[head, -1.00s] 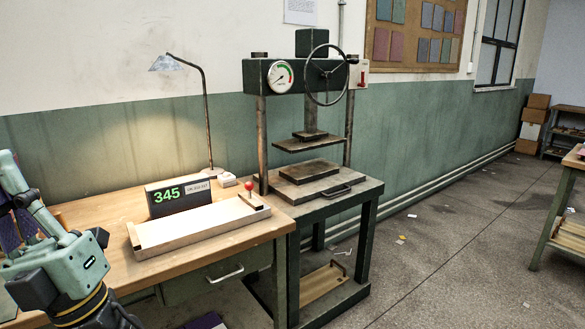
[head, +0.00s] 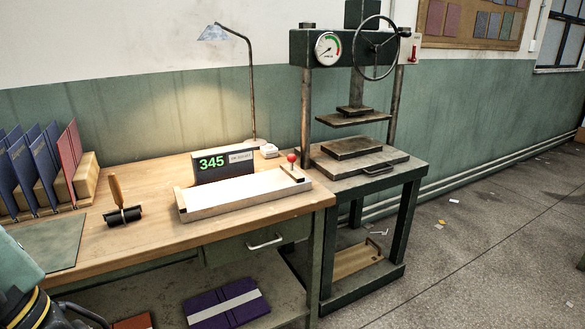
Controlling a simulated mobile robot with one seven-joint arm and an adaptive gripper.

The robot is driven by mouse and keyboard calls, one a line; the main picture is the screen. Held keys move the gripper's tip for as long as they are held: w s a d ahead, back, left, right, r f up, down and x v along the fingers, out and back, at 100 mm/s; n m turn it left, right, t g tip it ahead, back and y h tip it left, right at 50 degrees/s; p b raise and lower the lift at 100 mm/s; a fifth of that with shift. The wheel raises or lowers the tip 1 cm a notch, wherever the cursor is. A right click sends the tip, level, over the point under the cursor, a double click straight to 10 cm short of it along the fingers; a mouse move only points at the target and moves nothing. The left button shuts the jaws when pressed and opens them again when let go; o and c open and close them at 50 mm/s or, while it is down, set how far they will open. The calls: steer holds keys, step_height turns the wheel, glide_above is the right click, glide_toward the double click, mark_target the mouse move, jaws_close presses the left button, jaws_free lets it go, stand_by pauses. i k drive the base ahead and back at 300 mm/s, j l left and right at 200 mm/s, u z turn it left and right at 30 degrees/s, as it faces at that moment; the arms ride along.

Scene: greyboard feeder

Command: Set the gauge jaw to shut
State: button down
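A pale wooden tray-like gauge (head: 235,204) lies on the workbench, with a low rim along its front. A black box behind it has a display (head: 212,162) reading 345 in green and a small label. At the gauge's right end a block carries an upright red-knobbed handle (head: 292,158); I take this for the jaw. From here I cannot tell whether the jaw is open or shut. My gripper is out of view; only part of my arm shows at the bottom left.
A screw press (head: 372,170) with a handwheel and dial stands right of the bench. A lamp (head: 214,33) stands behind the gauge. A wooden-handled roller (head: 122,205), a green mat (head: 48,241) and racked blue and red boards (head: 30,168) are left. Floor at right is mostly clear.

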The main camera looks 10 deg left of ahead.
mark_target(297, 177)
steer(key=i+l, duration=0.2)
steer(key=i, duration=0.15)
steer(key=i+l, duration=0.2)
steer(key=i, duration=0.2)
steer(key=i+l+u, duration=0.1)
steer(key=i, duration=0.25)
steer(key=l, duration=0.1)
